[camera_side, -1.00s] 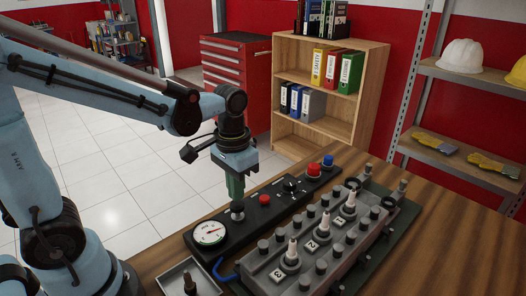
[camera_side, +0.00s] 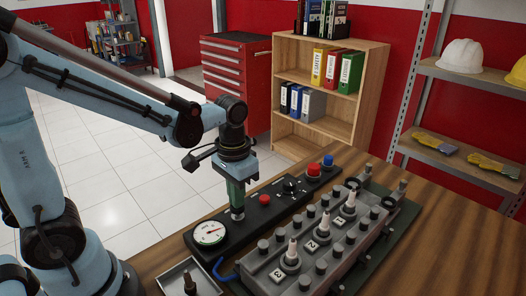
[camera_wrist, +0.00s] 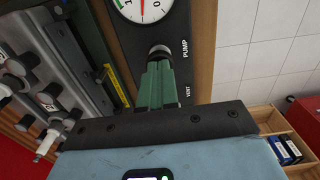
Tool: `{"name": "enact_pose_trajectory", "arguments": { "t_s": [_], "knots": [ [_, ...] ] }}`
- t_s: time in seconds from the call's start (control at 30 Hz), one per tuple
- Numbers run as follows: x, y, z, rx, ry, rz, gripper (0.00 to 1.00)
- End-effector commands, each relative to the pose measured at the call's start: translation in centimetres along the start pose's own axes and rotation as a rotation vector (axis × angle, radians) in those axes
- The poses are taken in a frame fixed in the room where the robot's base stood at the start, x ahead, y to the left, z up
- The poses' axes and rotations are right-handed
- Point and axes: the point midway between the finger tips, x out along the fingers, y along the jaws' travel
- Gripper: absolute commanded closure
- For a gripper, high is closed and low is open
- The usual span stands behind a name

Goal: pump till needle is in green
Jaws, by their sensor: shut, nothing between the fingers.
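My gripper (camera_side: 237,190) is shut, with green fingers pointing down onto the top of the pump plunger (camera_side: 238,213) on the black panel (camera_side: 232,240). The wrist view shows the green fingertips (camera_wrist: 158,72) at the dark, round plunger top (camera_wrist: 160,50), beside the word PUMP. They appear to touch it, with nothing held between them. The round white gauge (camera_side: 209,233) is just left of the plunger. In the wrist view the gauge (camera_wrist: 143,9) is cut by the top edge; its red needle points toward the plunger side, away from the visible green band at left.
A small red button (camera_side: 264,199) and black knob (camera_side: 290,186) sit farther along the panel. Larger red (camera_side: 313,170) and blue (camera_side: 328,161) buttons stand behind. A grey engine block (camera_side: 318,243) is close on the right. A metal tray (camera_side: 188,280) lies in front.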

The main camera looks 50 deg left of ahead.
Motion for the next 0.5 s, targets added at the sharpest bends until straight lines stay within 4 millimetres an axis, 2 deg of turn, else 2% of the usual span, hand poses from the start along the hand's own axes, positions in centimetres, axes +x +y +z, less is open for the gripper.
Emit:
{"name": "enact_pose_trajectory", "arguments": {
  "t_s": [0.27,0.5],
  "knots": [
    [1.18,0.0,-0.02,0.0,0.0,0.0,1.0],
    [1.01,0.0,-0.02,0.0,0.0,0.0,1.0]
  ]
}}
